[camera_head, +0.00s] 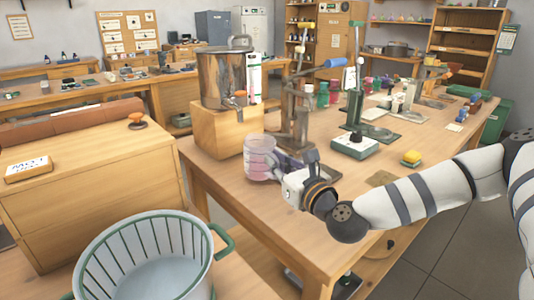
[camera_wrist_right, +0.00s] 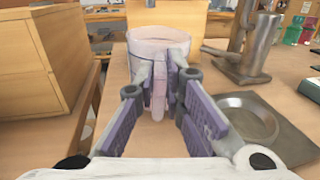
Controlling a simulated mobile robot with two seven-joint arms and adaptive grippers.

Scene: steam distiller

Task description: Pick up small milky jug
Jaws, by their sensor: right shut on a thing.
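The small milky jug (camera_head: 259,158) is a translucent, pinkish-white vessel near the front left corner of the wooden table. It stands upright in front of the wooden block under the steel pot. My right gripper (camera_head: 284,164) reaches it from the right and is shut on its handle. In the right wrist view the jug (camera_wrist_right: 158,48) is straight ahead, and its handle sits between the purple finger pads of the gripper (camera_wrist_right: 165,92). I cannot tell whether its base touches the table. My left gripper is not in view.
A steel pot with a tap (camera_head: 222,78) stands on a wooden block (camera_head: 222,130) just behind the jug. A metal stand (camera_head: 296,120) is close on the right. A white and green basket (camera_head: 150,262) is at the front left. The table's front edge is near.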

